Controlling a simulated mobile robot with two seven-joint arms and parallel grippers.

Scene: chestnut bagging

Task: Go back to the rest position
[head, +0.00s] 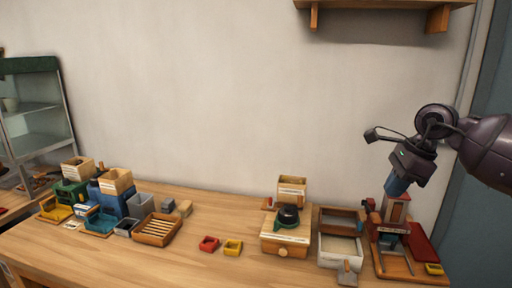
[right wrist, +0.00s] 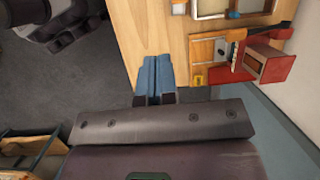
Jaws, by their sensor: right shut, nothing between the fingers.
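My right gripper (head: 397,187) is raised at the right end of the table, its arm coming in from the right edge. Its blue fingers point down and look shut and empty. In the picture they overlap the top of a red and grey press-like device (head: 394,220). In the right wrist view, the blue fingers (right wrist: 155,75) lie together with nothing between them, over the table edge and the floor. My left gripper is not in view.
A wall shelf (head: 385,4) hangs above. The table's middle front is clear.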

